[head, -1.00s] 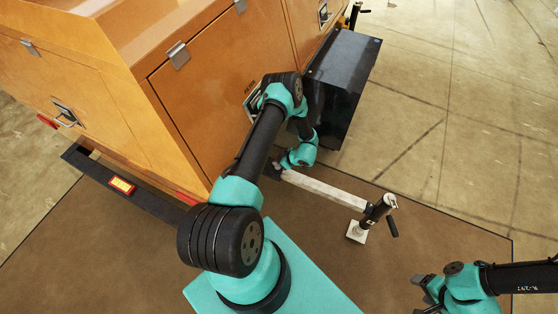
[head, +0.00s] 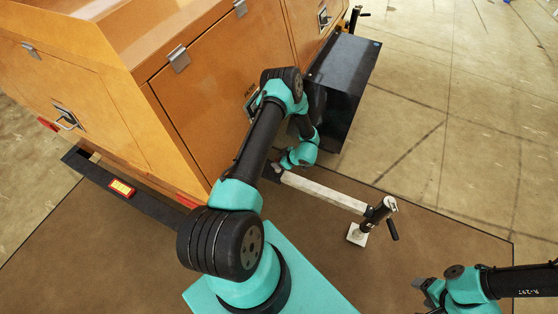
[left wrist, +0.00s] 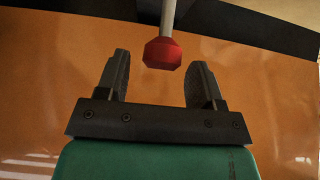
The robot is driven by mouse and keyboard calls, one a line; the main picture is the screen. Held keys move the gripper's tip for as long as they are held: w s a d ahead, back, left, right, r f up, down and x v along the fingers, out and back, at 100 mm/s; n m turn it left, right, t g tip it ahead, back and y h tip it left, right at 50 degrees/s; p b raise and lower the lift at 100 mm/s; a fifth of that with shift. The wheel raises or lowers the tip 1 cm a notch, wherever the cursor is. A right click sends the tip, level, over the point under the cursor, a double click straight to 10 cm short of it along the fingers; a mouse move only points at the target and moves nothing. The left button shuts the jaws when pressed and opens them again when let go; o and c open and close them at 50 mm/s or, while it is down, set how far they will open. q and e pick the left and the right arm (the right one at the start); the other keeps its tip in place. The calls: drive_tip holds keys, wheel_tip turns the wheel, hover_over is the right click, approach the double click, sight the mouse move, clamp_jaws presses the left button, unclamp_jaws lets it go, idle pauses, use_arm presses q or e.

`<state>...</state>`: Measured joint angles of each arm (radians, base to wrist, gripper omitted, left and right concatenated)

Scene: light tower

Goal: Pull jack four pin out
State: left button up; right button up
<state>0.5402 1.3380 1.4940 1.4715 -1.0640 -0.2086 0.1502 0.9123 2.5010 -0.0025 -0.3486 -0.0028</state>
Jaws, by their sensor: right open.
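The pin shows in the left wrist view as a red knob (left wrist: 163,53) on a pale rod. It lies between the fingertips of my open left gripper (left wrist: 160,60), with a gap on each side. In the head view my left gripper (head: 274,171) is at the inner end of the white outrigger bar (head: 325,192), beside the orange cabinet. The pin cannot be made out there. The jack (head: 377,215) stands at the bar's outer end. My right gripper (head: 430,291) is open and empty at the lower right.
The orange cabinet (head: 205,110) fills the left and back. A black box (head: 342,75) juts from its side above the bar. A brown mat (head: 110,250) covers the floor here. The mat between the jack and my right arm is clear.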

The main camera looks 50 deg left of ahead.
use_arm(q)
drive_tip(key=v, duration=1.7)
drive_tip(key=shift+d+r, duration=0.15)
drive_tip(key=s+d+r+m+t+h, duration=0.2)
drive_tip(key=s+d+r+m+h, duration=0.1)
drive_tip(key=s+d+m+h, duration=0.3)
drive_tip(key=s+d+r+m+t+h, duration=0.2)
drive_tip(key=s+d+m+h, duration=0.4)
drive_tip(key=m, duration=0.8)
drive_tip(key=s+d+r, duration=0.1)
drive_tip(key=d, duration=0.2)
drive_tip(key=shift+d, duration=0.4)
